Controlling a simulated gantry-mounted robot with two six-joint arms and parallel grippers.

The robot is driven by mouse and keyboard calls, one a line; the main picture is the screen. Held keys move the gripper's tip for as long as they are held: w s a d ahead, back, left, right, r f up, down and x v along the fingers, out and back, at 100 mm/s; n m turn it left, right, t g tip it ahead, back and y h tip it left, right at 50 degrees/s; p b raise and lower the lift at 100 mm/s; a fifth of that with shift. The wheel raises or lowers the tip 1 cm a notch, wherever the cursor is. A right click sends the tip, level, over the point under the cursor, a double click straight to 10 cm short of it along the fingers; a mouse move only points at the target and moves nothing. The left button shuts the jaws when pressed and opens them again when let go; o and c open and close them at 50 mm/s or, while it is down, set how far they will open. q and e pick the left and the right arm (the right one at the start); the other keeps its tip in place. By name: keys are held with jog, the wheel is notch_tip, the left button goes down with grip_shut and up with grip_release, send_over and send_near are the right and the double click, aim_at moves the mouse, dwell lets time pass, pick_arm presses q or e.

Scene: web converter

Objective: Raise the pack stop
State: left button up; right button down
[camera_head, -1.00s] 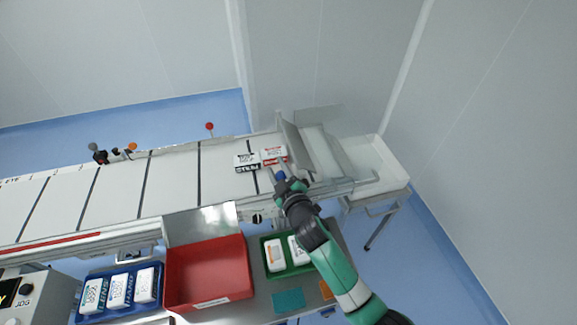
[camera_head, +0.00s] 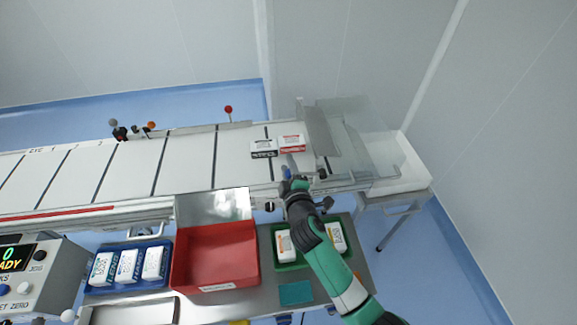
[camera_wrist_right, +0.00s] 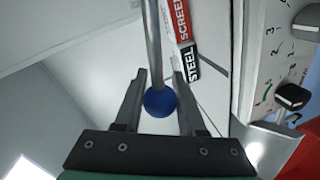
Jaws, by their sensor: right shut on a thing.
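The pack stop (camera_head: 321,131) is a grey plate across the right end of the conveyor, its lower edge looking raised and tilted off the belt. A metal lever rod (camera_wrist_right: 153,40) ends in a blue knob (camera_wrist_right: 160,102). My right gripper (camera_wrist_right: 160,85) is shut on this knob, one finger on each side. In the head view the blue knob (camera_head: 286,172) shows at the conveyor's front edge, with my right gripper (camera_head: 290,177) at it. My left gripper is not in view.
A black-labelled pack (camera_head: 264,148) and a red-labelled pack (camera_head: 291,143) lie on the belt left of the stop. A clear guard (camera_head: 365,125) and a white bin (camera_head: 410,168) are at the right. A red tray (camera_head: 215,257) and green tray (camera_head: 290,266) stand in front.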

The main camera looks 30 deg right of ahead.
jog(key=shift+f, duration=0.15)
jog(key=c, duration=0.5)
grip_release()
jog(key=shift+s, duration=0.1)
jog(key=p+v, duration=0.4)
jog(key=v, duration=0.7)
jog(key=shift+s+a, duration=0.1)
jog(key=shift+s, duration=0.15)
